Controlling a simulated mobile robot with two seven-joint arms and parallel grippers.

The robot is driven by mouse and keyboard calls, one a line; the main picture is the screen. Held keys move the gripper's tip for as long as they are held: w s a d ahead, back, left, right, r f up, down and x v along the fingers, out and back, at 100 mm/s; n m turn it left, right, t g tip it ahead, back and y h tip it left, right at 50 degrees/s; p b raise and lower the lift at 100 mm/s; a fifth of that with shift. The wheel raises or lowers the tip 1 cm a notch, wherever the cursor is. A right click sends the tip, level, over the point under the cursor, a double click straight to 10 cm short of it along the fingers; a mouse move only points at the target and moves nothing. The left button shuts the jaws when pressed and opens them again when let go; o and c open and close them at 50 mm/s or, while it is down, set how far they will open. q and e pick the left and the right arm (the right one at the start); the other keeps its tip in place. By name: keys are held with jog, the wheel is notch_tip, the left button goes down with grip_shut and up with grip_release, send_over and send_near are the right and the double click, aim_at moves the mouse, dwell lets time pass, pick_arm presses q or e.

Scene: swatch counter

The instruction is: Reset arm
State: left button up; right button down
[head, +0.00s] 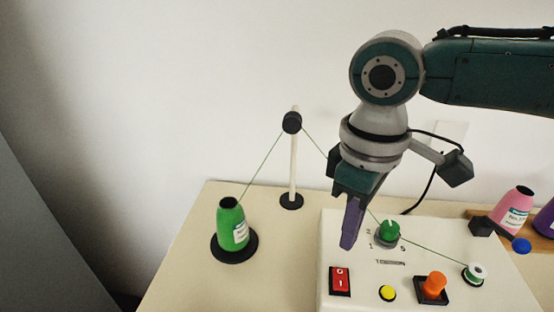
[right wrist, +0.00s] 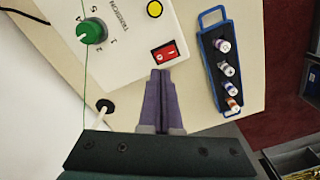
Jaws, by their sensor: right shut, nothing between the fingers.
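My right gripper (head: 347,246) comes down from the upper right in the head view. Its purple fingers are together and empty, and they appear in front of the left part of a white winder box (head: 325,240). In the right wrist view the shut fingers (right wrist: 160,76) point towards the box's red switch (right wrist: 165,52). Whether the tips touch the box cannot be told. The box carries a green dial (head: 389,231), a red switch (head: 340,281), a yellow button (head: 387,293), an orange knob (head: 434,285) and a white bobbin (head: 475,272). My left gripper is not in view.
A green thread cone (head: 232,224) stands on a black base at left. Its thread passes over a post (head: 293,170) towards the box. A pink cone (head: 513,208) stands at right. A blue-rimmed tray (right wrist: 208,63) holds several bobbins. The table's left front is bare.

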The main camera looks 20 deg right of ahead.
jog(key=shift+a, duration=0.1)
dwell(0.4)
jog(key=s+a+t+y, duration=0.2)
jog(key=s+a+y, duration=0.1)
jog(key=s+a, duration=0.85)
jog(key=s+d+r+m+t+h+p, duration=0.25)
jog(key=s+d+r+m, duration=0.2)
jog(key=d, duration=0.45)
notch_tip(320, 180, up, 34)
jog(key=p, duration=3.4)
jog(key=shift+a+n+g, duration=0.25)
jog(key=shift+n+g, duration=0.1)
jog(key=shift+g, duration=0.1)
